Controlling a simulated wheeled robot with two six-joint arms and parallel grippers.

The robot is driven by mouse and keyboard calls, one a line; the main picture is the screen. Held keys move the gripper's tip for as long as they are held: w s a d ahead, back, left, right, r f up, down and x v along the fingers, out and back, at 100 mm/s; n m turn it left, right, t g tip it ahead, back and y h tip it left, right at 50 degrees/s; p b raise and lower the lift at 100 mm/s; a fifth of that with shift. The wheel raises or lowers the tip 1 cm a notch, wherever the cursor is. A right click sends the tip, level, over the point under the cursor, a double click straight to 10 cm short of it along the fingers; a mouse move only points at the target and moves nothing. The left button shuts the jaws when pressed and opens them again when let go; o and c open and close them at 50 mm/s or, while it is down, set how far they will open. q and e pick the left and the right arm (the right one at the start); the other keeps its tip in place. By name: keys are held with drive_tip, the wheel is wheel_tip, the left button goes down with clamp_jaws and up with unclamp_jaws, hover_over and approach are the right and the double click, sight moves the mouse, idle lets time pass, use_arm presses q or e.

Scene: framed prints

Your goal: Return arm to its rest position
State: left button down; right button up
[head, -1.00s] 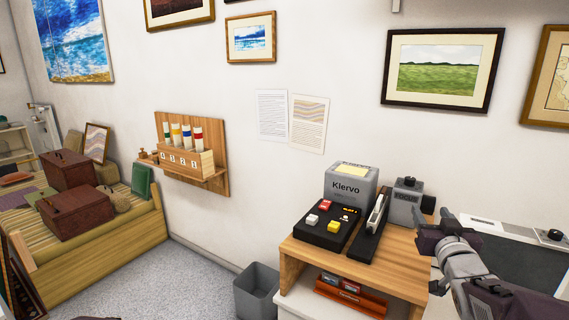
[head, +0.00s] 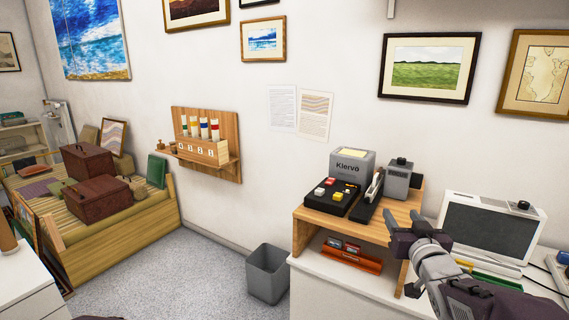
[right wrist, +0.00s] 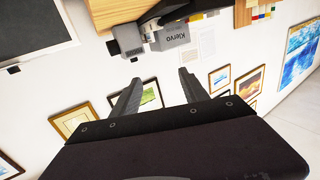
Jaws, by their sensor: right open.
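My right gripper (head: 404,220) is at the right of the head view, in front of the wooden desk riser (head: 318,221) and left of a grey screen. Its jaws are open with nothing between them. In the right wrist view its two fingers (right wrist: 160,94) stand apart, and that picture is turned over, with the wall and framed prints beyond the fingers. My right arm (head: 445,275) reaches in from the lower right. My left gripper does not show in the head view.
The riser carries a grey Klervo box (head: 351,168), a black button panel (head: 331,196) and a grey device (head: 398,180). An orange-red tray (head: 352,257) sits below. A screen (head: 490,232) stands right of the arm. A grey bin (head: 267,273) stands on open floor.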

drive_tip(key=s+a+f+g+y, duration=0.1)
drive_tip(key=s+a+f+g, duration=0.35)
drive_tip(key=f, duration=0.55)
drive_tip(key=s+a+f+g+y, duration=0.1)
drive_tip(key=s+a+f+g, duration=0.4)
drive_tip(key=f, duration=0.6)
drive_tip(key=s+a+f+g, duration=0.1)
drive_tip(key=s+f+g, duration=0.25)
drive_tip(key=s, duration=0.45)
drive_tip(key=s+f+g, duration=0.3)
drive_tip(key=s+f, duration=0.2)
drive_tip(key=s, duration=0.3)
use_arm(q)
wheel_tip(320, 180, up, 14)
drive_tip(key=p, duration=1.4)
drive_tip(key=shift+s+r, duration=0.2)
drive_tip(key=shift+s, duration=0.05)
use_arm(e)
wheel_tip(320, 180, up, 14)
drive_tip(key=n, duration=0.1)
drive_tip(key=shift+s+a, duration=0.15)
drive_tip(key=shift+s, duration=0.25)
